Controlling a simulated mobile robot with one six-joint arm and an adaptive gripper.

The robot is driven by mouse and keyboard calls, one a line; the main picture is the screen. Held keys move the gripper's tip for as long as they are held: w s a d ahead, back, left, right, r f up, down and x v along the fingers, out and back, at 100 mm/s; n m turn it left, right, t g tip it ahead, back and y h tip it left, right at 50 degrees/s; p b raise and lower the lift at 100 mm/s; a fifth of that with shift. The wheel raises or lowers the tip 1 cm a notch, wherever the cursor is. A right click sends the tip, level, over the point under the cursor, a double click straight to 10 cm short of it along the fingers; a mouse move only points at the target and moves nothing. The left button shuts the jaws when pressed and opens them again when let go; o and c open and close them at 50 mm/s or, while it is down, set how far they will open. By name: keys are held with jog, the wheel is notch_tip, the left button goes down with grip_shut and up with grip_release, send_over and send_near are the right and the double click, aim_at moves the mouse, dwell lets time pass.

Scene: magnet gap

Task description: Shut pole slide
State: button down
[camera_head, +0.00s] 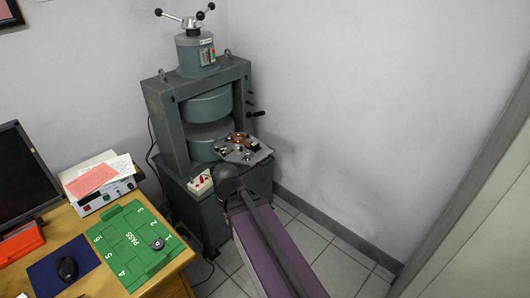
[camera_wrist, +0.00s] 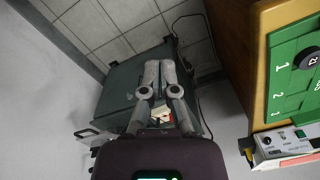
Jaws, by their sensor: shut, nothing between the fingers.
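The magnet (camera_head: 184,120) is a grey-green frame with two round pole pieces, the upper (camera_head: 207,105) and the lower (camera_head: 205,142), and a dark gap between them. A grey plate (camera_head: 262,155) with brown and black parts sticks out in front of the gap; I take it for the pole slide, but cannot be sure. My gripper (camera_wrist: 159,68) is shut and empty in the wrist view, its fingers together over the magnet's cabinet (camera_wrist: 119,84). In the head view my arm ends just below the plate and hides the fingers. I cannot tell whether they touch anything.
A white switch box with red parts (camera_head: 200,183) sits on the cabinet's front. A wooden desk (camera_head: 100,283) at left holds a green numbered mat (camera_head: 120,262) with a dark round piece (camera_head: 158,244), a mouse and a white instrument. A wall stands behind; tiled floor is open at right.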

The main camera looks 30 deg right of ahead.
jog(key=w+d+f+m+t+y+b, duration=0.2)
jog(key=w+d+m+t+y+b, duration=0.15)
jog(key=w+d+m, duration=1.1)
jog(key=w+d+m+t+b, duration=0.1)
jog(key=w+d+m+t, duration=0.1)
jog(key=w+d+m, duration=0.3)
jog(key=w+d+r+m+t+b, duration=0.1)
jog(key=w+d+m, duration=0.4)
jog(key=d+m, duration=0.7)
jog(key=shift+d+r+t+h, duration=0.3)
jog(key=shift+d+t+h, duration=0.05)
jog(key=shift+d+t, duration=0.5)
jog(key=shift+f, duration=0.1)
